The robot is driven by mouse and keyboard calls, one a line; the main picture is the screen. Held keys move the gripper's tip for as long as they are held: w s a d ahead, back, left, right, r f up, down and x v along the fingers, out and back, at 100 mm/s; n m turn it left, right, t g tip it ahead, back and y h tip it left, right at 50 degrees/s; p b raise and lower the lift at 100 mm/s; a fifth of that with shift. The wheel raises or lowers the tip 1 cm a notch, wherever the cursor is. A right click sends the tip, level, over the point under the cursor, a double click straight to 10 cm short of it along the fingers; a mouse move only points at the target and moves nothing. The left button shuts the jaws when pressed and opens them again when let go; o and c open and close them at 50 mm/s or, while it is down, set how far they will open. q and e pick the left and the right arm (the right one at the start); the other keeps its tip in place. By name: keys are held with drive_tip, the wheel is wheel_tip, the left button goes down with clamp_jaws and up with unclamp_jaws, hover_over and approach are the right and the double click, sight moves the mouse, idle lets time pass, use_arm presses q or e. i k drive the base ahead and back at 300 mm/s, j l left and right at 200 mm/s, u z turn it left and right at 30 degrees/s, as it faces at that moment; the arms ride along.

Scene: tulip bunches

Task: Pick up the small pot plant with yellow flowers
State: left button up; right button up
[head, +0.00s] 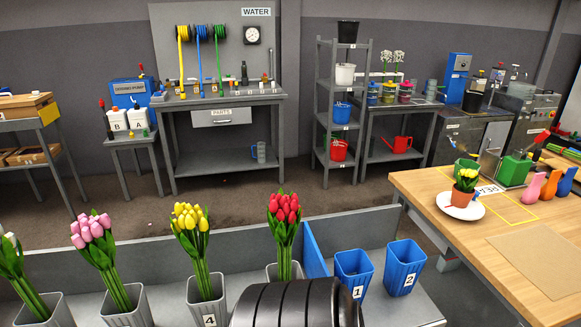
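The small pot plant with yellow flowers (465,187) stands upright in a terracotta-coloured pot on a white saucer (475,212). The saucer rests on the wooden table at the right. A green container is close behind the plant. Neither of my grippers can be made out in the head view. A black, ribbed rounded shape fills the bottom centre, with no fingers visible on it.
The wooden table (520,240) has a bare brown mat (540,260) in front of the saucer. Green, pink and blue items crowd its right side. Tulip bunches in grey buckets and blue buckets 1 (353,270) and 2 (404,266) stand on a grey bench.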

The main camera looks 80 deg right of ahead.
sight(463, 191)
drive_tip(key=z, duration=2.25)
